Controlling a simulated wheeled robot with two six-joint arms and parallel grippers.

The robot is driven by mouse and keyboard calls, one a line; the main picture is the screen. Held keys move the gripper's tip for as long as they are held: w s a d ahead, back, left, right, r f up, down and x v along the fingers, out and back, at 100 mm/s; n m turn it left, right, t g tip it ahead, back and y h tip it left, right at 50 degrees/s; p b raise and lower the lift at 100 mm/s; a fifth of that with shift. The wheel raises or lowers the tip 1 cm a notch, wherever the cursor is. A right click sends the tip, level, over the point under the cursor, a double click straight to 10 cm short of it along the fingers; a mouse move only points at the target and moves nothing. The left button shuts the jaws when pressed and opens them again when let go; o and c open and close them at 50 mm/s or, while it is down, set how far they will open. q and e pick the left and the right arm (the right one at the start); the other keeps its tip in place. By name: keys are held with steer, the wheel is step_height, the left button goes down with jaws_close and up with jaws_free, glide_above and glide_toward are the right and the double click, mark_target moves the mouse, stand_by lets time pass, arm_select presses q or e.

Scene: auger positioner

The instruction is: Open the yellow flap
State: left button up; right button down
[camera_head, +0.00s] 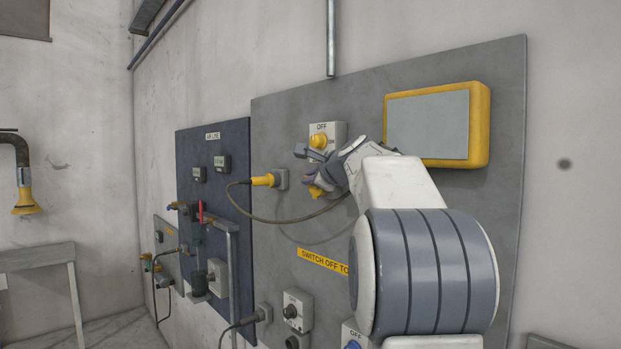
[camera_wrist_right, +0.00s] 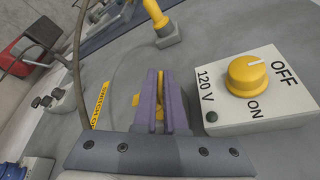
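The yellow flap (camera_head: 316,191) shows on the grey wall panel, below a control box with a yellow knob, partly covered by my right gripper. My right gripper (camera_head: 309,177) is at the flap, its purple fingers close together. In the right wrist view, a yellow strip of the flap (camera_wrist_right: 162,96) fills the narrow gap between the fingers of the right gripper (camera_wrist_right: 161,75), and a little more yellow shows left of them. The gripper looks shut on the flap. What lies behind the fingers is hidden. My left gripper is not in view.
The control box (camera_head: 337,133) stands close beside the right gripper, its knob marked OFF and ON. A yellow plug (camera_head: 264,180) with a hanging cable sits to the left. A yellow-framed box (camera_head: 480,125) sticks out at the upper right. A blue panel (camera_head: 188,145) carries pipes.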

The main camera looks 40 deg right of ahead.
steer(key=shift+s+a+f+n+t+h+b, duration=0.1)
steer(key=shift+a+f+n+t+h+b, duration=0.35)
steer(key=shift+n+b, duration=1.85)
steer(key=shift+a+f+n+t+h+b, duration=0.1)
steer(key=shift+a+f+n+t+b, duration=0.6)
steer(key=shift+b, duration=3.3)
steer(key=shift+s+a+f+n+t+h+b, duration=0.1)
steer(key=shift+a+f+n+t+h+b, duration=0.35)
steer(key=shift+n+b, duration=1.85)
steer(key=shift+f+m+b, duration=0.15)
steer(key=shift+m+b, duration=0.7)
steer(key=shift+m, duration=0.05)
steer(key=c, duration=1)
jaws_free()
steer(key=b+v, duration=0.4)
steer(key=v, duration=0.6)
steer(key=shift+s+f+b, duration=0.1)
steer(key=shift+s+b, duration=0.1)
steer(key=shift+b, duration=0.1)
